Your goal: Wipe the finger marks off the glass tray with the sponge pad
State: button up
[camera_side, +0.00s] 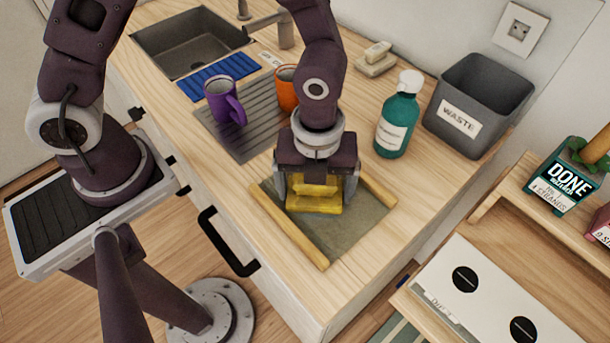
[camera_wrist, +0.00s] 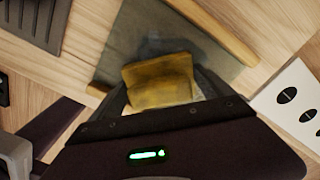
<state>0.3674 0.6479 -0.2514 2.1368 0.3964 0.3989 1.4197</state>
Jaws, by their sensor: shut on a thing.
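The glass tray (camera_side: 345,240) lies on the wooden counter, a dark grey-green pane with light wooden side rails. It also shows in the wrist view (camera_wrist: 125,45). My gripper (camera_side: 315,195) is over the back part of the tray, pointing down. It is shut on the yellow sponge pad (camera_side: 314,206), which also shows between the fingers in the wrist view (camera_wrist: 158,82). The pad is at or very near the glass; I cannot tell if it touches. A darker smudged patch (camera_wrist: 175,47) shows on the glass beside the pad. The glass under the pad is hidden.
A teal bottle (camera_side: 396,125) and a grey waste bin (camera_side: 475,105) stand at the right. The sink (camera_side: 190,45) is at the back left.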

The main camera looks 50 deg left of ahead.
aim_at(332, 209)
jog(key=shift+d+f, duration=0.1)
jog(key=shift+d, duration=2.1)
jog(key=shift+a, duration=5.4)
jog(key=shift+w+d, duration=0.1)
jog(key=shift+w, duration=1.05)
jog(key=shift+w+d, duration=0.2)
jog(key=shift+d, duration=5)
jog(key=shift+a, duration=5.2)
notch_tip(332, 209, up, 8)
jog(key=shift+r, duration=0.25)
